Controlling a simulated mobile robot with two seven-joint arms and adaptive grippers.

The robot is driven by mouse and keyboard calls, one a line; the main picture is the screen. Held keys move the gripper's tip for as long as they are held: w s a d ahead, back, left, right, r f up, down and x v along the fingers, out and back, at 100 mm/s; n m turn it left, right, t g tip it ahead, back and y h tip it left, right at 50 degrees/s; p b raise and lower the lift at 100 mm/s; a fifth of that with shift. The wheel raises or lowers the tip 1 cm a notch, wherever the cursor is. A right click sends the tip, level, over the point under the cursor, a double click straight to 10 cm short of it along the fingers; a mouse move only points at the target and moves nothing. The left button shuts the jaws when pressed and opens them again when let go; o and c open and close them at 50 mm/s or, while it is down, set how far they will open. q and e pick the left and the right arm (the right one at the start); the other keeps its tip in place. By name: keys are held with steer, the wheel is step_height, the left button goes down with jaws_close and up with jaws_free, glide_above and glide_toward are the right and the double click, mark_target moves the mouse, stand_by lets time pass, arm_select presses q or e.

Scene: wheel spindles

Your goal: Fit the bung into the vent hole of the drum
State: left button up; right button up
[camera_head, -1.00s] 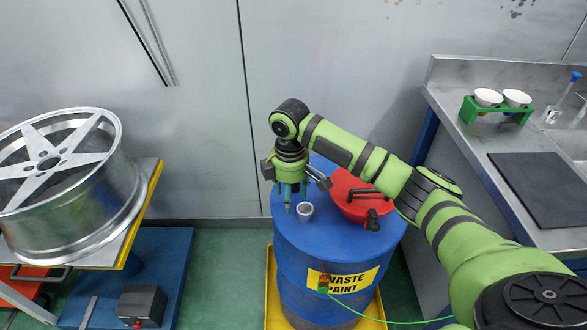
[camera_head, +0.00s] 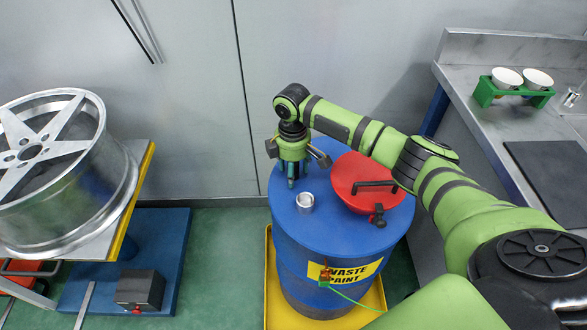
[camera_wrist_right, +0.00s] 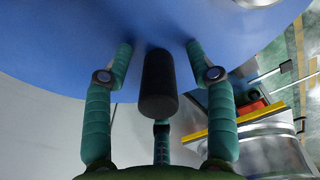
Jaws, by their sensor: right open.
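The blue drum (camera_head: 320,255) with its "WASTE PAINT" label stands in the centre of the head view. My right gripper (camera_head: 291,182) points down over the drum's lid, at its left side. In the right wrist view its teal fingers (camera_wrist_right: 160,60) are spread around a black cylinder, seemingly the bung (camera_wrist_right: 158,85), with gaps on both sides. The bung points toward the blue lid; whether it stands on it or in a hole cannot be told. A short grey metal cup or neck (camera_head: 305,203) is on the lid in front of the gripper. My left gripper is not seen.
A red funnel-like lid with a black handle (camera_head: 350,175) covers the drum's right part. The drum stands in a yellow tray (camera_head: 268,290). A wheel (camera_head: 60,170) on a stand is at left; a steel bench (camera_head: 480,130) is at right.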

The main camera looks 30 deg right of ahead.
steer(key=shift+c, duration=1.2)
jaws_close()
steer(key=shift+r, duration=0.1)
step_height(320, 180, up, 10)
steer(key=shift+f, duration=0.15)
steer(key=shift+a+r+p, duration=0.2)
steer(key=shift+r+p, duration=0.1)
steer(key=shift+r, duration=0.1)
arm_select(q)
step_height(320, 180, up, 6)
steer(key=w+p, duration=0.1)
steer(key=p, duration=0.4)
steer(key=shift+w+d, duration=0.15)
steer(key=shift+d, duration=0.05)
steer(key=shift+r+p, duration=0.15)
steer(key=shift+p, duration=0.15)
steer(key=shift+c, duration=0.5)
arm_select(e)
steer(key=s+a+r+m, duration=0.3)
steer(key=s+r+m, duration=0.2)
steer(key=s, duration=0.2)
steer(key=s+a+r+m, duration=0.4)
steer(key=s+r+m, duration=0.1)
steer(key=s+m, duration=0.1)
steer(key=shift+s, duration=0.6)
